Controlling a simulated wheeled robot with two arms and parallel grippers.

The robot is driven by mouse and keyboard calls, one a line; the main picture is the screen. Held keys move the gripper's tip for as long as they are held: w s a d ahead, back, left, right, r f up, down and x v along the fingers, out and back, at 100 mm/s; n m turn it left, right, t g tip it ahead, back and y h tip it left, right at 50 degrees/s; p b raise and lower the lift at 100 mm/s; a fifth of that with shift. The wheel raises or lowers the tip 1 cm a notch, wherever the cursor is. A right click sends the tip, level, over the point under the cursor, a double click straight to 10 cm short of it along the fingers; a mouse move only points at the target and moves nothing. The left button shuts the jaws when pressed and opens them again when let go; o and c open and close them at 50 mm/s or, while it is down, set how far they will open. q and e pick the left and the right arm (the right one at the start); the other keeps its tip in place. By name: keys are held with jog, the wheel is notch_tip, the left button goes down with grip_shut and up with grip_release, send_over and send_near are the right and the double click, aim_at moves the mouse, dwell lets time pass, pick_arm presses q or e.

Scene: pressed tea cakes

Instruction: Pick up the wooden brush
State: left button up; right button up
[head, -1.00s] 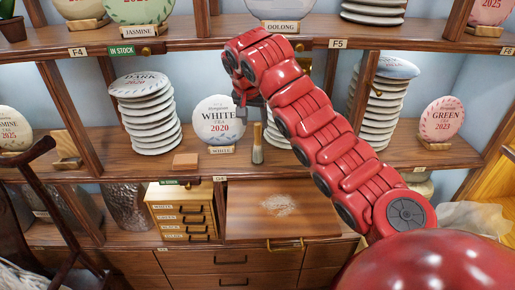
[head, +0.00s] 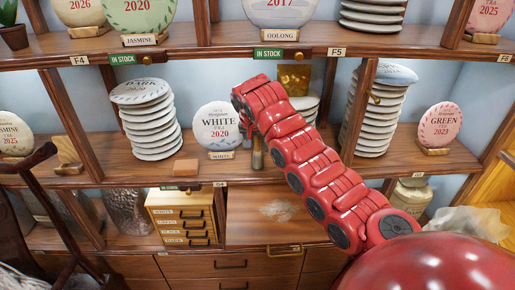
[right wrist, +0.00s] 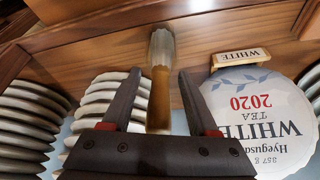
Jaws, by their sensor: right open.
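The wooden brush (head: 257,158) stands upright on the middle shelf, right of the round white tea cake (head: 217,128). In the head view my right gripper (head: 247,122) and forearm cover its upper part. In the right wrist view the brush (right wrist: 160,85) has a tan handle and a pale bristle end, and its handle lies between the two dark fingers of my right gripper (right wrist: 158,76). The fingers are open, with a gap on each side of the handle. My left gripper is not in view.
A stack of pale discs (head: 151,120) stands to the left, and another (head: 373,115) to the right. A small brown block (head: 186,167) lies on the shelf. Below are a small drawer cabinet (head: 180,215) and a wooden board with pale powder (head: 240,222).

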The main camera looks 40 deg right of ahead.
grip_shut()
jog(key=shift+r, duration=0.1)
dwell(0.4)
